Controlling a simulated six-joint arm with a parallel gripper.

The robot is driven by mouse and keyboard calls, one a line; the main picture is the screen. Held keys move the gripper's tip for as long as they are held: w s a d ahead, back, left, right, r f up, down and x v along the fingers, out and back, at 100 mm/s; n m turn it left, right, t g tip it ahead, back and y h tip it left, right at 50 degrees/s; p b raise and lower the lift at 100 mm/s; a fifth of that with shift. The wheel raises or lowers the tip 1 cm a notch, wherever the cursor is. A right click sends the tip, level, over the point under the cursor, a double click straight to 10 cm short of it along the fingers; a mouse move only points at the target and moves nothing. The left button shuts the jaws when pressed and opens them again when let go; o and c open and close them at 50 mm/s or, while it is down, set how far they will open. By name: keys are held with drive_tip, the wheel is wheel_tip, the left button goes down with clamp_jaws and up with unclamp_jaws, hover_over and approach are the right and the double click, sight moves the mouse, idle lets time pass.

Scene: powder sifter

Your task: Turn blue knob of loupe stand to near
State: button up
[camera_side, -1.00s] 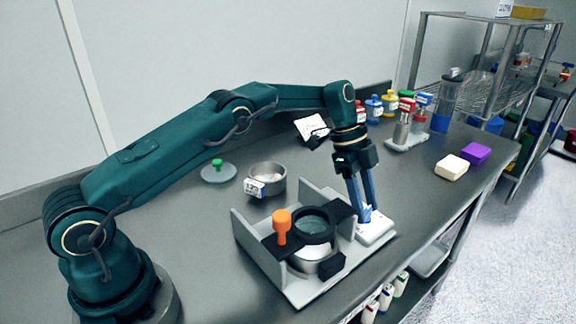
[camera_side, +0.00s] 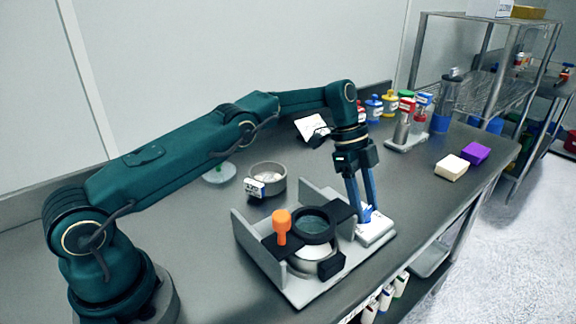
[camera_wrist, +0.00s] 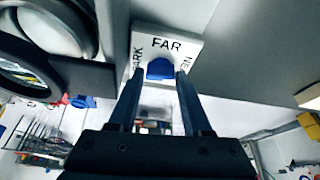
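The loupe stand's blue knob (camera_side: 367,213) sits on a white plate (camera_side: 374,237) at the right end of the grey stand (camera_side: 307,291). In the wrist view, the blue knob (camera_wrist: 160,69) is below the word FAR, with PARK at left and a partly cut-off NEAR label at right. My gripper (camera_side: 365,207) points down at the knob. In the wrist view, the fingers of my gripper (camera_wrist: 160,74) stand on either side of the knob, with a small gap showing on each side. The black loupe ring (camera_side: 313,224) is over a metal dish (camera_side: 312,262).
An orange handle (camera_side: 282,227) rises from the stand's left part. A labelled metal bowl (camera_side: 267,180) and a green-knobbed lid (camera_side: 219,173) lie behind. Several bottles stand at the back right. White (camera_side: 452,168) and purple (camera_side: 475,153) blocks lie at right.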

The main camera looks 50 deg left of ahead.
sight(366, 210)
drive_tip(key=shift+o, duration=1.2)
drive_tip(key=c, duration=0.5)
drive_tip(key=n, duration=0.2)
drive_tip(key=r+n+y, duration=0.1)
drive_tip(key=n, duration=0.2)
drive_tip(key=shift+d+t+y, duration=0.15)
drive_tip(key=shift+t+y, duration=0.15)
drive_tip(key=n, duration=0.2)
drive_tip(key=n+y, duration=0.1)
drive_tip(key=n, duration=0.1)
drive_tip(key=shift+s+r+t, duration=0.2)
drive_tip(key=shift+r+t, duration=0.2)
drive_tip(key=n, duration=0.1)
drive_tip(key=r+n+y, duration=0.1)
drive_tip(key=n, duration=0.1)
drive_tip(key=s+n+t, duration=0.1)
drive_tip(key=n, duration=0.1)
drive_tip(key=shift+d+r+y, duration=0.15)
drive_tip(key=shift+r+y, duration=0.1)
drive_tip(key=shift+y, duration=0.05)
drive_tip(key=n, duration=0.2)
drive_tip(key=s+r+n+t, duration=0.1)
drive_tip(key=n, duration=0.1)
drive_tip(key=shift+d+r+y, duration=0.2)
drive_tip(key=shift+y, duration=0.2)
drive_tip(key=shift+t, duration=0.3)
drive_tip(key=shift+x, duration=2.55)
